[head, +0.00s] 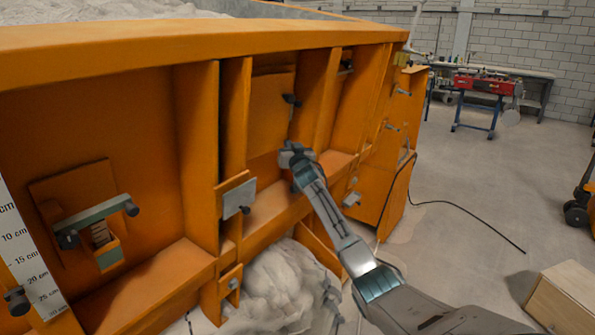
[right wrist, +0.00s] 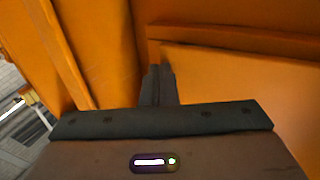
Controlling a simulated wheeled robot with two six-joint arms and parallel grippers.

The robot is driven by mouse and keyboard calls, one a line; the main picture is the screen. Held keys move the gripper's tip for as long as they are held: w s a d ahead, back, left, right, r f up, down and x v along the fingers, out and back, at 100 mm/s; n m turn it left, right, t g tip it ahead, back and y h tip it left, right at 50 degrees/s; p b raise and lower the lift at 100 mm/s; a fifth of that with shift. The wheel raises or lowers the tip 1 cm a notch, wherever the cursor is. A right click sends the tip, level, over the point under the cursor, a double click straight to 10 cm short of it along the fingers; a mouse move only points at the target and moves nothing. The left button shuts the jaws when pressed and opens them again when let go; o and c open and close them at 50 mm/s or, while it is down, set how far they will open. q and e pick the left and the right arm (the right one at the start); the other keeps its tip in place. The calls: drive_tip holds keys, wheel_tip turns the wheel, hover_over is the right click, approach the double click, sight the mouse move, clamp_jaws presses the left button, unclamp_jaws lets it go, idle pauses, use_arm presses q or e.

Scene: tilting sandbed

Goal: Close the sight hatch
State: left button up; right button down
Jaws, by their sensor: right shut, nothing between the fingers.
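The sight hatch appears to be the orange panel (head: 265,112) in the recess of the orange sandbed wall, with a dark knob (head: 291,100) at its right edge. I cannot tell for sure how far it is open. My right gripper (head: 288,150) is shut and empty, just below the knob and near the panel's lower right part. In the right wrist view the closed fingers (right wrist: 158,84) point at orange surfaces, with a panel edge close to their right. Whether they touch it is unclear. My left gripper is not in view.
Upright orange ribs (head: 234,125) frame the recess on both sides. A grey plate (head: 239,198) with a knob sticks out at lower left of my gripper. Pale sand (head: 285,285) lies heaped below. A wooden box (head: 565,300) stands at right; the floor between is mostly clear.

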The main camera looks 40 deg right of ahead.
sight(284, 138)
drive_tip(key=w, duration=0.1)
drive_tip(key=w+r, duration=0.1)
drive_tip(key=shift+w+r+b, duration=0.3)
drive_tip(key=shift+b, duration=0.1)
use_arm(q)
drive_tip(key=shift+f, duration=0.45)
use_arm(e)
drive_tip(key=shift+a+r, duration=0.1)
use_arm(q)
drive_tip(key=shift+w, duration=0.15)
